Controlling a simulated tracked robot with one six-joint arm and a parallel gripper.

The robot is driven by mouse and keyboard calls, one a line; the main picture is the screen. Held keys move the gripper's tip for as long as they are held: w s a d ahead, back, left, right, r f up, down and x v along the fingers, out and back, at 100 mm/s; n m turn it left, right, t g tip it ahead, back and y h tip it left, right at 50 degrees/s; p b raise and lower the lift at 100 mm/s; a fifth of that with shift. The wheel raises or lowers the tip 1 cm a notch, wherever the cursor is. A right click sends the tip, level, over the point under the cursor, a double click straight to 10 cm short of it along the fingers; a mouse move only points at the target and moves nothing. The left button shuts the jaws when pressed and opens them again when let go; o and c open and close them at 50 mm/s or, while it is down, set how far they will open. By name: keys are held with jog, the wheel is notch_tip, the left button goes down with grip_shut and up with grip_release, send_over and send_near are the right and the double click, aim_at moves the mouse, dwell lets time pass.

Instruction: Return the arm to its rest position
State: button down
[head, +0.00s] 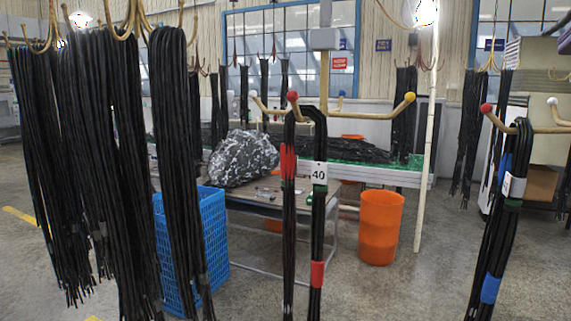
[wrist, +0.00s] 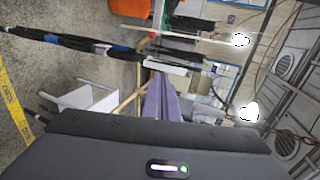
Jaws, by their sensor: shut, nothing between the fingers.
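My gripper (wrist: 158,80) shows in the wrist view as two purple fingers lying together beyond the dark hand body (wrist: 165,150) with its small lit strip. The fingers are shut and hold nothing. The wrist picture is turned sideways. A black hose bundle with a blue band (wrist: 92,44) runs across its upper left, apart from the fingers.
In the head view, black hoses tagged 40 (head: 289,215) hang in the centre and a blue-banded bundle (head: 496,225) at right. Many hoses (head: 95,130) crowd the left. A blue crate (head: 215,245), orange bin (head: 380,228) and table (head: 275,207) stand behind. Floor is open between.

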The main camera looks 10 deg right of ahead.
jog(key=shift+d+r+x, duration=0.1)
jog(key=shift+r+x, duration=0.1)
jog(key=shift+x, duration=0.9)
jog(key=shift+d+r+x, duration=0.15)
jog(key=shift+r+x, duration=0.05)
jog(key=shift+x, duration=0.85)
jog(key=w+a+f+n+g+y, duration=0.1)
jog(key=w+a+f+n+y, duration=0.1)
jog(key=a+f+n, duration=0.75)
jog(key=w+a+f+n+g+y, duration=0.25)
jog(key=a+f, duration=0.45)
jog(key=f, duration=0.8)
jog(key=s+a+f+n+g+y, duration=0.1)
jog(key=s+a+f+n, duration=0.2)
jog(key=f, duration=0.7)
jog(key=s+a+f+n+g+y, duration=0.1)
jog(key=s+a+f+n, duration=0.3)
jog(key=f, duration=0.6)
jog(key=s+a+f+n+g+y, duration=0.1)
jog(key=s+a+f+n, duration=0.3)
jog(key=f, duration=0.6)
jog(key=a+n, duration=0.1)
jog(key=a, duration=0.1)
jog(key=shift+s+a, duration=0.25)
